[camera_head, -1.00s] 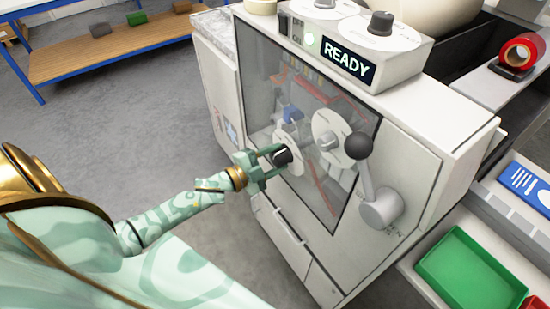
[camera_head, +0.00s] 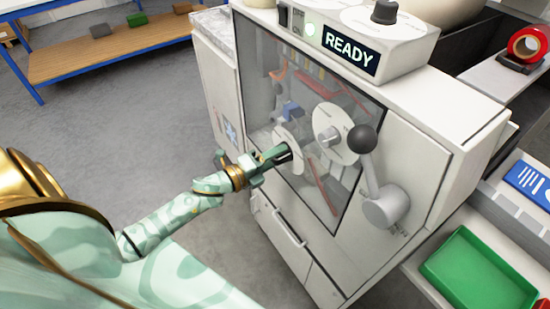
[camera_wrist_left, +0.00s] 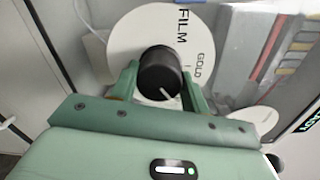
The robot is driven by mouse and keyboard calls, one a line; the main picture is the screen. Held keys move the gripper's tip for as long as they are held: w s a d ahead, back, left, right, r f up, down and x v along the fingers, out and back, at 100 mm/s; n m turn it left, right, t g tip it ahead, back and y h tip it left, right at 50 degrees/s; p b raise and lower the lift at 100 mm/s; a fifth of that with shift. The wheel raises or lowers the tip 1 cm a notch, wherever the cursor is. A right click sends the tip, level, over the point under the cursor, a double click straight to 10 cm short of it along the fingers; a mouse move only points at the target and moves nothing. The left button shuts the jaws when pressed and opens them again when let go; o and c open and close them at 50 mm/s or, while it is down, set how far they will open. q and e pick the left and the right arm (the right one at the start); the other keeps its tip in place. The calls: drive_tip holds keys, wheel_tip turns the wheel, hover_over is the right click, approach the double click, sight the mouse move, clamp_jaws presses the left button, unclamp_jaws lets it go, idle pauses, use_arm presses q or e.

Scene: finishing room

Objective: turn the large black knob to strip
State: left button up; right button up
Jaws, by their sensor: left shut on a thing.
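The large black knob (camera_wrist_left: 158,70) sits at the centre of a white dial disc (camera_wrist_left: 122,38) on the front of the machine. The disc shows the words FILM and GOLD in the wrist view; other lettering is hidden. A white mark on the knob points toward the lower edge of the picture, slightly right. My left gripper (camera_head: 274,158) is shut on the knob, one finger on each side. In the head view the fingers hide much of the knob. My right gripper is not in view.
A lever with a dark ball (camera_head: 362,139) stands out right of the dials. A second white dial (camera_head: 333,128) is close beside it. A READY display (camera_head: 350,57) tops the machine. A green tray (camera_head: 478,268) lies at the lower right. Open floor is at left.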

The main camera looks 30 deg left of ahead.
use_arm(q)
drive_tip(key=shift+f+m, duration=0.15)
drive_tip(key=shift+m, duration=0.35)
drive_tip(key=o, duration=1)
drive_tip(key=v, duration=1.6)
drive_tip(key=shift+s+b, duration=0.25)
drive_tip(key=shift+b, duration=0.15)
